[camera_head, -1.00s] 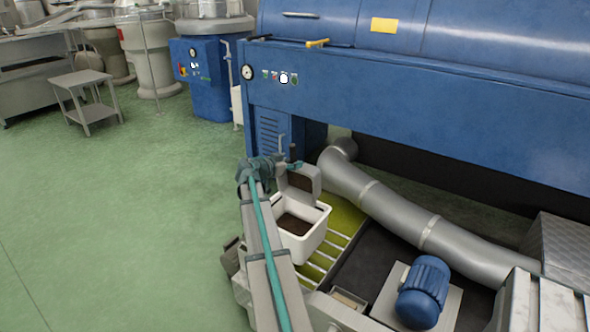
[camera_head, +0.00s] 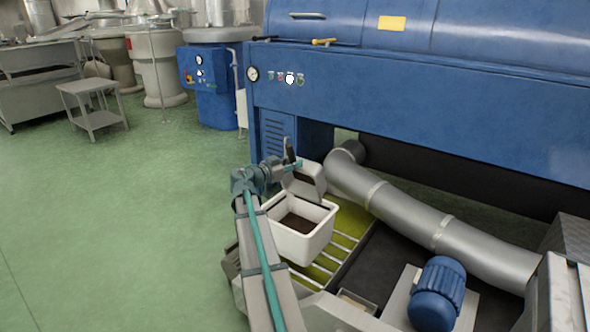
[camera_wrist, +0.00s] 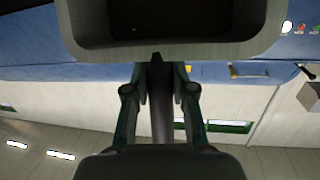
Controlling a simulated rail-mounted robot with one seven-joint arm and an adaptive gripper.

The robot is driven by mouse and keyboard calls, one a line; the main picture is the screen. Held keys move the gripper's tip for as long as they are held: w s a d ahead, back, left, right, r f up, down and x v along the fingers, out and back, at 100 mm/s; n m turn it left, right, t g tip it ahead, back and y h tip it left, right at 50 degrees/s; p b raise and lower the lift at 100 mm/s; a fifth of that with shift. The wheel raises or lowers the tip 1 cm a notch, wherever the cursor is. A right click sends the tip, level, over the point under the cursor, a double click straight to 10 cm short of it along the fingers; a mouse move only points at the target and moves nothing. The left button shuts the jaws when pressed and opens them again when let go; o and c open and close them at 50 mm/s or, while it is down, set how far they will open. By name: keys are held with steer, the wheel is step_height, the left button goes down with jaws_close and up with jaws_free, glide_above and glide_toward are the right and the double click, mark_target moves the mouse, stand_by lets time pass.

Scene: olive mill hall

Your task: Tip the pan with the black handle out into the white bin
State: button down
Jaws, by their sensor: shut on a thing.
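My gripper (camera_head: 290,166) is shut on the black handle (camera_head: 288,148) of a grey metal pan (camera_head: 309,179). Dark brown material (camera_head: 297,223) lies in the bin. In the wrist view, my gripper's fingers (camera_wrist: 160,78) are on both sides of the handle (camera_wrist: 160,115). The pan's rim (camera_wrist: 160,51) and dark inside show at the top; I cannot tell whether anything is left in it.
A large silver pipe (camera_head: 400,212) and a blue motor (camera_head: 436,292) are to the right. The big blue machine (camera_head: 400,110) rises behind. Green floor (camera_head: 120,210) is open at left.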

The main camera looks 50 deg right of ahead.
steer(key=a+h+b, duration=0.1)
steer(key=b, duration=0.3)
steer(key=a+f+h+b, duration=0.1)
steer(key=a+b, duration=0.1)
steer(key=b, duration=0.3)
steer(key=shift+s+a+f, duration=0.1)
steer(key=shift+a, duration=0.1)
steer(key=shift+a+r+b, duration=0.15)
steer(key=shift+r+b, duration=0.05)
steer(key=shift+b, duration=0.15)
stand_by(2.5)
